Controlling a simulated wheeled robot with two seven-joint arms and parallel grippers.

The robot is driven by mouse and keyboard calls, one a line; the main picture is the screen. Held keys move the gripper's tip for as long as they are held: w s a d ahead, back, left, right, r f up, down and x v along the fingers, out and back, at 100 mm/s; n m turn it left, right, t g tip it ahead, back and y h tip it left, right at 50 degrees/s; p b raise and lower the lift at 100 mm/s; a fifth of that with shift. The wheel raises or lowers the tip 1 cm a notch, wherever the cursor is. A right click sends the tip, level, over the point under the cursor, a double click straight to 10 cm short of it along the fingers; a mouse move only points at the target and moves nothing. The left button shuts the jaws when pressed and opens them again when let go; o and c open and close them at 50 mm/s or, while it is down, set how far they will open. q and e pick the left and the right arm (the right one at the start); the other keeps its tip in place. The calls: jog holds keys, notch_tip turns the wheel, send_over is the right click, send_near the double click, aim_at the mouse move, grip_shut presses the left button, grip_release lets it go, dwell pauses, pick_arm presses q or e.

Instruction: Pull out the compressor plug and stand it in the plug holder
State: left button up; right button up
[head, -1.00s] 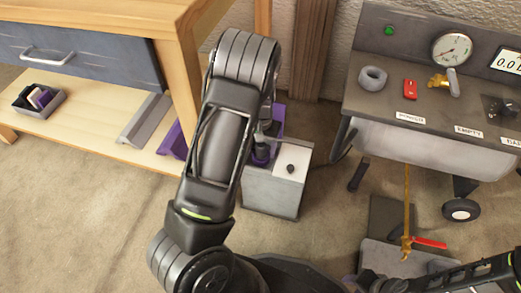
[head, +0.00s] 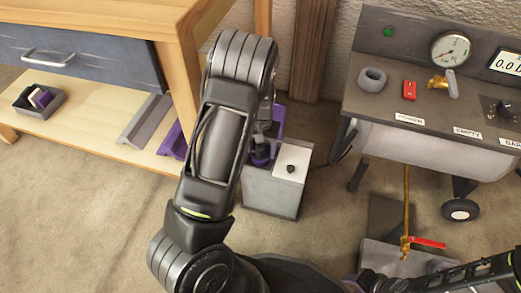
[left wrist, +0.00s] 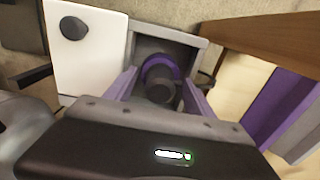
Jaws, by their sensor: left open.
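A grey box with a white top (head: 291,160) and a black knob stands on the floor. In the left wrist view a dark round plug-like piece (left wrist: 160,90) with a purple ring sits inside this compartment. I cannot tell whether this is the compressor plug. My left gripper (left wrist: 161,100) is open, its fingers on either side of the dark piece, with no clear grip. My right arm (head: 450,279) enters at the lower right; its fingers cannot be made out.
The compressor (head: 420,125) stands at the right with a gauge, a red switch and labels. A brass pipe with a red-handled valve (head: 428,243) hangs below it. A wooden bench (head: 100,110) with a drawer and low shelf is at the left.

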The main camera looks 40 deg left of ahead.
aim_at(261, 145)
pick_arm(q)
jog(key=shift+c, duration=0.5)
grip_shut()
jog(key=shift+r, duration=0.1)
dwell(0.3)
jog(key=shift+r+p, duration=2.7)
jog(key=shift+r, duration=0.25)
